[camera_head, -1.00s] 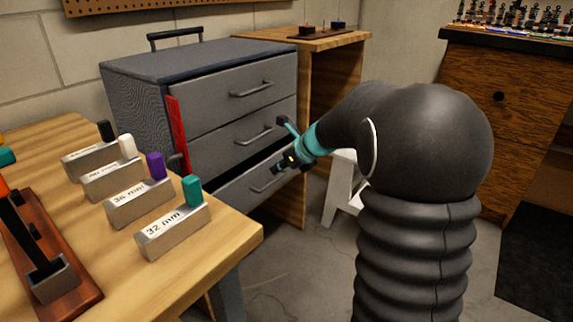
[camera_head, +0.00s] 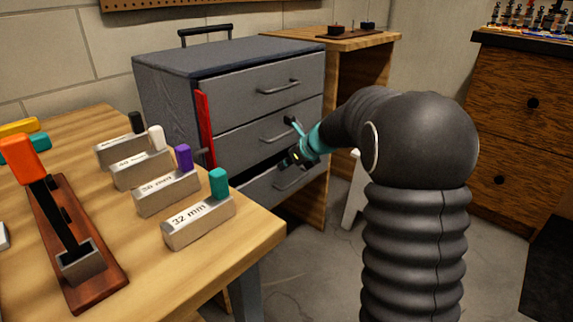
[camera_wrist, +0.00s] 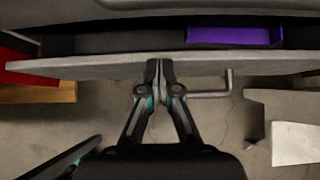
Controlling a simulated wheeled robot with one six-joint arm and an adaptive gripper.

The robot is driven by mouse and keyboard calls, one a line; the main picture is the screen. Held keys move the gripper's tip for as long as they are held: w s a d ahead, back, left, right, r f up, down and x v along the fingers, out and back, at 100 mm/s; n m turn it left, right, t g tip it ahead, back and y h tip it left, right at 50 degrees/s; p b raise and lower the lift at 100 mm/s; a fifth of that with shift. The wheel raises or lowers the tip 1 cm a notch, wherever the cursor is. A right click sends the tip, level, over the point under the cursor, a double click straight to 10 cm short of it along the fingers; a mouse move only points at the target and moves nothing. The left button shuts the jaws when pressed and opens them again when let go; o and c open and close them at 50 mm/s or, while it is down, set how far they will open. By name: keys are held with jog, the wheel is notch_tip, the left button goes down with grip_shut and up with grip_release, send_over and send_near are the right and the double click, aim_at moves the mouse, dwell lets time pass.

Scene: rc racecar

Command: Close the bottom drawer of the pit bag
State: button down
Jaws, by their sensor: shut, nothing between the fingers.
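The grey pit bag (camera_head: 166,100) stands beyond the workbench, with three drawers. Its bottom drawer (camera_head: 262,195) is partly open, with a dark gap above its front; the table corner hides part of it. In the wrist view, the drawer front (camera_wrist: 100,68) runs across the picture, and a purple item (camera_wrist: 235,36) lies inside. Contact is hard to confirm. In the head view, my gripper (camera_head: 287,160) is just above the bottom handle (camera_head: 291,181).
A workbench (camera_head: 226,255) at left holds labelled metal blocks (camera_head: 198,222) and an orange-handled tool (camera_head: 50,210). A red strip (camera_head: 204,125) stands along the bag's front left edge. A white stool (camera_head: 353,200) stands right of my gripper. Wooden cabinets stand behind and right.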

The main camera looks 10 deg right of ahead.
jog(key=shift+w+a+r+p, duration=0.1)
jog(key=shift+w+a+p, duration=0.65)
jog(key=shift+w+p, duration=0.2)
jog(key=shift+d, duration=0.1)
